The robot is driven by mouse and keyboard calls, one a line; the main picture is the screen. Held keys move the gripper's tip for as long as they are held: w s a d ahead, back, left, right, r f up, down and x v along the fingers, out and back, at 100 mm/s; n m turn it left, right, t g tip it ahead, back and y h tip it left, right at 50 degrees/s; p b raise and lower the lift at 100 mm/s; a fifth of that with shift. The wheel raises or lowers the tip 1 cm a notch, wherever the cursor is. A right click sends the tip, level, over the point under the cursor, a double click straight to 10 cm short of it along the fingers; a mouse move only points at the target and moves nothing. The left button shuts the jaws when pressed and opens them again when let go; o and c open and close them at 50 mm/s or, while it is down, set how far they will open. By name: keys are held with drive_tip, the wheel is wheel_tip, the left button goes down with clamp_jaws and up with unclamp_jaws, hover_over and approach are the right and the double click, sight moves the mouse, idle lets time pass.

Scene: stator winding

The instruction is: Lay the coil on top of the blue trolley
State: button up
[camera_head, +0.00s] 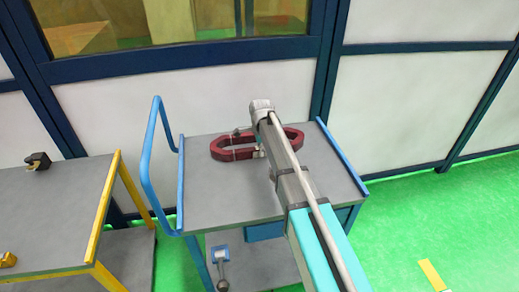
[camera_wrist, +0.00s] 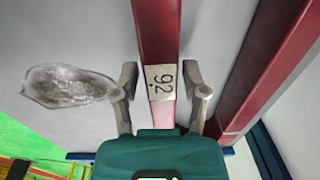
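The red coil (camera_head: 226,153), a long closed loop, appears to lie flat on the grey top of the blue trolley (camera_head: 220,205), towards its back. My arm hides part of it. In the wrist view, one dark red side of the coil (camera_wrist: 157,30) runs between the fingers, with a pale numbered label on it. The other side (camera_wrist: 262,75) runs to the right. My gripper (camera_wrist: 160,82) is open around the labelled side, with a finger on each side and small gaps showing. In the head view my gripper (camera_head: 250,143) is over the coil, partly hidden by the arm.
A yellow-framed table (camera_head: 60,215) stands left of the trolley with small parts on it. The trolley's blue handle (camera_head: 150,160) rises on its left. A white panelled wall (camera_head: 240,95) is close behind. Green floor (camera_head: 430,220) is open at the right.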

drive_tip(key=shift+o, duration=0.2)
drive_tip(key=shift+r, duration=0.2)
wheel_tip(320, 180, up, 12)
drive_tip(key=p, duration=1.2)
drive_tip(key=shift+s, duration=0.15)
drive_tip(key=shift+d+f, duration=0.15)
idle(0.7)
drive_tip(key=s+d+n, duration=1.4)
drive_tip(key=s+d, duration=0.8)
drive_tip(key=s, duration=0.3)
drive_tip(key=shift+s+d+n, duration=0.2)
drive_tip(key=shift+s+n, duration=0.1)
drive_tip(key=shift+n, duration=0.1)
drive_tip(key=shift+c, duration=0.3)
drive_tip(key=shift+c, duration=0.8)
